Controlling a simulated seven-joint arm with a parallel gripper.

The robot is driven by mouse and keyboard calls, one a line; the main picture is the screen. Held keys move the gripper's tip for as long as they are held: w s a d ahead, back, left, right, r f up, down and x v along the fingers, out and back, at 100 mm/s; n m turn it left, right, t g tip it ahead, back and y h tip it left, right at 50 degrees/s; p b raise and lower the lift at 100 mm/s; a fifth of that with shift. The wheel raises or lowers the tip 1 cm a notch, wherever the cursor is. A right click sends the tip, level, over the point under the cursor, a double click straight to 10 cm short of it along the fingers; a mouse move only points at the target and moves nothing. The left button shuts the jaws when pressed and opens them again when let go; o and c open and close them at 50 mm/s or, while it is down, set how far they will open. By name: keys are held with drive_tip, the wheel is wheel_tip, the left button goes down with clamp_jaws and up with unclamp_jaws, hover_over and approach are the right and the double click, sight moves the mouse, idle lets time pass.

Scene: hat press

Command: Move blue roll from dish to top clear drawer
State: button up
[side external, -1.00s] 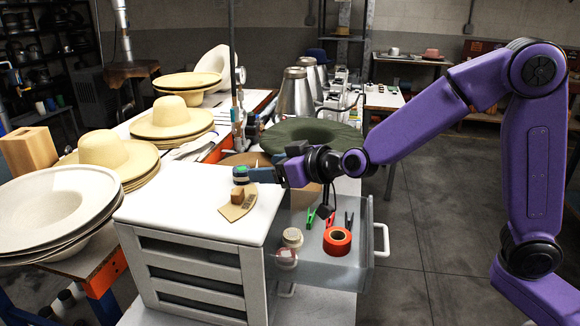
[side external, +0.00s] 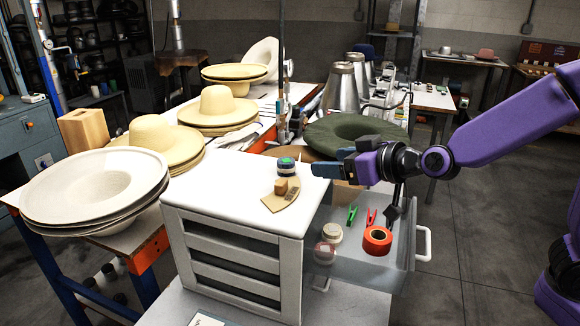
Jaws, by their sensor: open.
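A small roll (side external: 286,166) with a green centre and blue sides sits on the white top of the drawer cabinet (side external: 220,200). My gripper (side external: 318,170) is open, held level just right of the roll with its blue fingers pointing left at it. A gap shows between fingertips and roll. The clear top drawer (side external: 352,268) is pulled out to the right, below my gripper. It holds an orange-red tape roll (side external: 377,240), a green clip (side external: 351,215), a red clip (side external: 371,217) and pale rolls (side external: 330,233). I cannot make out a dish under the blue roll.
A tan flat piece with a small wooden block (side external: 281,187) lies in front of the roll. Straw hats (side external: 222,108) and pale hat stacks (side external: 95,185) stand to the left. A dark green hat form (side external: 350,135) stands behind my gripper.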

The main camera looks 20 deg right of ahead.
sight(287, 161)
drive_tip(key=w+a+r+n+g+y, duration=0.2)
drive_tip(key=w+a+r+g, duration=0.35)
drive_tip(key=a, duration=0.45)
drive_tip(key=d+r+m+g+h, duration=0.2)
drive_tip(key=d+r+g+h, duration=0.1)
drive_tip(key=d+r+h, duration=0.4)
drive_tip(key=shift+y, duration=0.9)
drive_tip(key=x, duration=1.2)
drive_tip(key=d+x, duration=0.1)
drive_tip(key=x, duration=0.5)
drive_tip(key=shift+s+f, duration=0.1)
drive_tip(key=shift+f, duration=0.05)
drive_tip(key=shift+c, duration=0.3)
drive_tip(key=c, duration=1.2)
drive_tip(key=shift+o, duration=0.2)
